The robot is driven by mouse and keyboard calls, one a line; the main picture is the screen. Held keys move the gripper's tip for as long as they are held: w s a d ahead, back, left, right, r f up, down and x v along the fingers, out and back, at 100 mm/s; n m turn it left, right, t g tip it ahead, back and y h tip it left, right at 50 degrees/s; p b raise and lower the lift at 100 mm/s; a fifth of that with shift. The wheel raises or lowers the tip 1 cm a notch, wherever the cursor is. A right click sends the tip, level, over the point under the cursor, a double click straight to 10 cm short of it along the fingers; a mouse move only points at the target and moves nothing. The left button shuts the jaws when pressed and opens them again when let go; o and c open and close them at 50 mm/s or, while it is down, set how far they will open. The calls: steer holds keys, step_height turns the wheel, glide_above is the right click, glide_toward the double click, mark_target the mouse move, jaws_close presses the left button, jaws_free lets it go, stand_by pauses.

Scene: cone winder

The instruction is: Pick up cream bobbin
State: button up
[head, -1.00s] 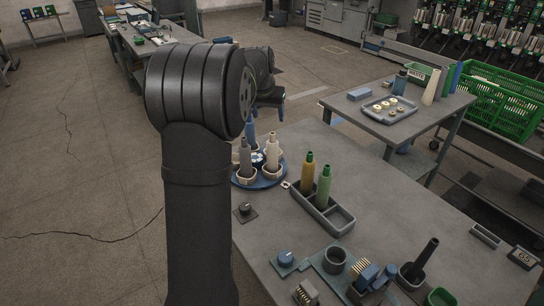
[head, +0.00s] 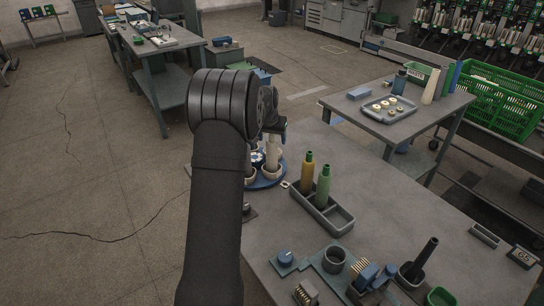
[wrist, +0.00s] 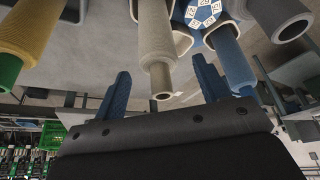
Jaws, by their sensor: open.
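The cream bobbin (wrist: 155,45) stands in a cup on the round blue tray (head: 262,183). In the wrist view its tip points toward me, between the two blue fingers of my gripper (wrist: 161,70). It also shows in the head view (head: 273,158), partly behind my arm. The fingers are open, one on each side of it, with gaps left and right; I cannot tell how deep they reach. A blue bobbin (wrist: 232,60) stands just right of the right finger in the wrist view. My arm hides the left of the tray in the head view.
A grey bobbin (wrist: 278,14) is at the wrist view's upper right. A yellow bobbin (head: 307,174) and a green bobbin (head: 323,186) stand in a grey rack (head: 341,219) beside the tray. A blue knob (head: 285,258) and a dark cup (head: 334,259) are nearer.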

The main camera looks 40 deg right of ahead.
steer(key=x, duration=0.3)
steer(key=c, duration=1)
step_height(320, 180, up, 24)
stand_by(0.6)
steer(key=shift+r, duration=0.15)
